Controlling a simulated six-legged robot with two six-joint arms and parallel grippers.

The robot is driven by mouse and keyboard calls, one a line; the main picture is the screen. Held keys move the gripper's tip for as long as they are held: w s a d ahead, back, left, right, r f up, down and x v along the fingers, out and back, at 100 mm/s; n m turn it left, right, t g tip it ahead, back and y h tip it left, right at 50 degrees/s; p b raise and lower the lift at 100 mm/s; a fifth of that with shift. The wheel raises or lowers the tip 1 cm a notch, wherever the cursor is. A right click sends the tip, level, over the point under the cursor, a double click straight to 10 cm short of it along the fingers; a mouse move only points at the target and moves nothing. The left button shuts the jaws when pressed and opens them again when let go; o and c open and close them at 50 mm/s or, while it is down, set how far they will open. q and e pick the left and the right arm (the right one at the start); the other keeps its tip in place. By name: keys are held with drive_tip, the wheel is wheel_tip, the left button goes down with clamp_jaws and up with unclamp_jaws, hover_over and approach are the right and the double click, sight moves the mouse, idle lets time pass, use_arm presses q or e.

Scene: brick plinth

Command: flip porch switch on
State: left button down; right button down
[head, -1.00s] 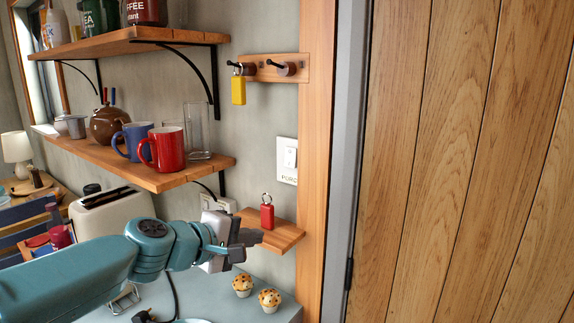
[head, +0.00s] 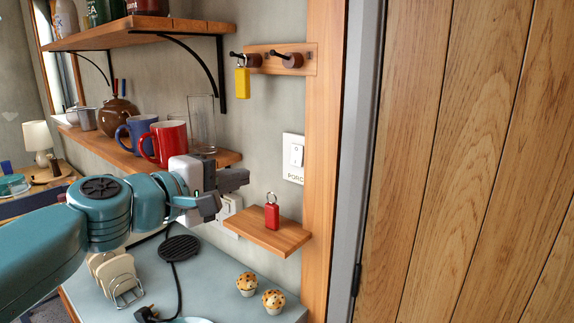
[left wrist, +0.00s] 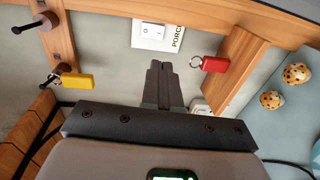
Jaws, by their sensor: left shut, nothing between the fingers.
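The porch switch (head: 296,155) is a white rocker on a white plate on the wall, left of the door frame. Its label is partly readable as "PORC". It also shows in the left wrist view (left wrist: 153,31), beyond my fingertips. My left gripper (head: 236,184) is shut and empty, left of the switch and a little lower, in front of the wall. In the left wrist view the closed fingers (left wrist: 157,68) point toward the switch plate, with a visible gap. My right gripper is not in view.
A small wooden shelf (head: 262,235) with a red key fob (head: 272,213) sits below the switch. A yellow fob (head: 242,80) hangs from a peg rail (head: 283,58) above. Red (head: 170,140) and blue mugs stand on the shelf behind my gripper. Muffins (head: 273,300) are on the counter.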

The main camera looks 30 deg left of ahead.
sight(296, 164)
use_arm(q)
drive_tip(key=w, duration=0.4)
drive_tip(key=w+f+p, duration=0.1)
drive_tip(key=w, duration=0.3)
drive_tip(key=w+d, duration=0.1)
drive_tip(key=w, duration=0.4)
drive_tip(key=shift+f+p, duration=0.3)
drive_tip(key=shift+p, duration=0.05)
drive_tip(key=shift+w+d, duration=0.1)
drive_tip(key=shift+w, duration=0.2)
drive_tip(key=shift+w+f, duration=0.2)
drive_tip(key=shift+f, duration=0.05)
drive_tip(key=shift+r, duration=0.15)
drive_tip(key=shift+s, duration=0.1)
